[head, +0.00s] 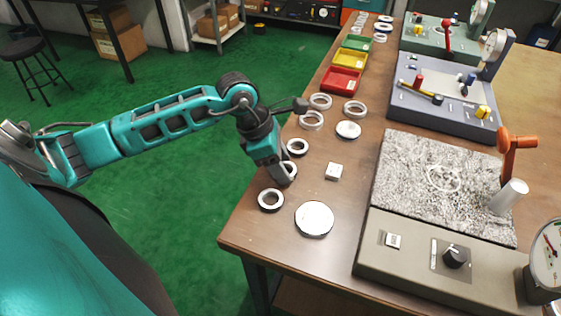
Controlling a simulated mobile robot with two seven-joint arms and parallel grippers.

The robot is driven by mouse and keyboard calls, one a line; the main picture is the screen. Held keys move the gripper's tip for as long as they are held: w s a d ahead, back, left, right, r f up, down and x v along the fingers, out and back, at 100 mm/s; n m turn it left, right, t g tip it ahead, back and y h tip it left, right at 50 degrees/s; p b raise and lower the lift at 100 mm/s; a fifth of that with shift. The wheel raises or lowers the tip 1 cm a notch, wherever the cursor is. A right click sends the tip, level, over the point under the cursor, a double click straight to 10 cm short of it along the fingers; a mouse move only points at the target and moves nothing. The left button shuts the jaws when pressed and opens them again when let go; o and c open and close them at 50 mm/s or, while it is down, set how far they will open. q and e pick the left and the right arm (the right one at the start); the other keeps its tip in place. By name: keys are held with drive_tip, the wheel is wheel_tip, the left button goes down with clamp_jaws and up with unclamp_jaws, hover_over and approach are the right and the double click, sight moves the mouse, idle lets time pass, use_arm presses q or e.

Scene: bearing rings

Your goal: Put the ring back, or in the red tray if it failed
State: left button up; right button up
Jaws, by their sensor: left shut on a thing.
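My left gripper (280,179) points down at the near left edge of the wooden table. It is shut on a metal ring (290,170), which its fingers partly hide. I cannot tell whether this ring touches the table. A dark-edged ring (270,200) lies just in front of the gripper and another ring (297,147) just behind it. The red tray (341,82) stands farther back along the left edge, with no ring visible in it. My right gripper is out of view.
Beyond the gripper are more rings (311,120) and a disc (348,130). A large white disc (314,219) and a small block (333,172) lie to the right. A yellow tray (351,60) and green tray (356,43) stand behind the red one. Test stations (440,250) fill the right side.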

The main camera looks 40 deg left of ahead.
use_arm(q)
drive_tip(key=shift+f, duration=0.15)
drive_tip(key=o, duration=1.2)
drive_tip(key=shift+r, duration=0.3)
drive_tip(key=v, duration=1.1)
drive_tip(key=shift+r+p, duration=0.3)
drive_tip(key=shift+r, duration=0.1)
drive_tip(key=shift+s+a, duration=0.1)
drive_tip(key=shift+s, duration=0.05)
